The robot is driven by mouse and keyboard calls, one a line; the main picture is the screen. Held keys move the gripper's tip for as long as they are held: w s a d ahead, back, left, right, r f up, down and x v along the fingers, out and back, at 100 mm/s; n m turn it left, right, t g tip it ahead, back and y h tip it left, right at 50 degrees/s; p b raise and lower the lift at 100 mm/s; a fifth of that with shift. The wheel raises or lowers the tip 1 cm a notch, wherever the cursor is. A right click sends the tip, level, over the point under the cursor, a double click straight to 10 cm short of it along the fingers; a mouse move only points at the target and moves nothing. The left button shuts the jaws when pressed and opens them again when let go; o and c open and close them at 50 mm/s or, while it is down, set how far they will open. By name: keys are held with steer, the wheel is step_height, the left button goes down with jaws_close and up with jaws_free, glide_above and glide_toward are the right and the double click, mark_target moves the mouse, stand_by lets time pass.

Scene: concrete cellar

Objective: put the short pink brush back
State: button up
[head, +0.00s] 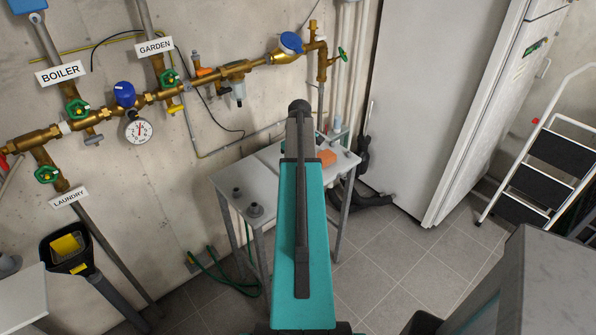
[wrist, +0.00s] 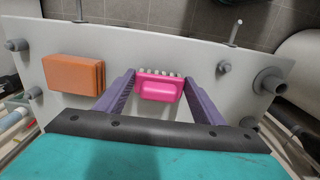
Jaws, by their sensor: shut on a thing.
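The short pink brush (wrist: 160,90) is between the two purple fingers of my gripper (wrist: 159,76) in the wrist view. The gripper is shut on it, and a row of pale bristles shows along its upper edge. The brush is over the pale table (wrist: 60,35); I cannot tell whether it touches the top. In the head view my teal arm reaches over the same small table (head: 228,180) and hides the brush and the fingers.
An orange block (wrist: 74,75) lies on the table left of the brush; it also shows in the head view (head: 327,157). Grey round fittings (wrist: 270,82) stand on the right, with smaller ones at left. Brass pipes (head: 215,75) line the wall behind. A tall white cabinet (head: 440,90) stands to the right.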

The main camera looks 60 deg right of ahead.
steer(key=shift+f, duration=0.15)
steer(key=o, duration=1)
steer(key=shift+o, duration=0.2)
steer(key=shift+r, duration=0.25)
step_height(320, 180, up, 11)
steer(key=b, duration=0.2)
steer(key=shift+f+b, duration=0.15)
steer(key=shift+b, duration=0.25)
steer(key=shift+r, duration=0.55)
steer(key=shift+r, duration=0.1)
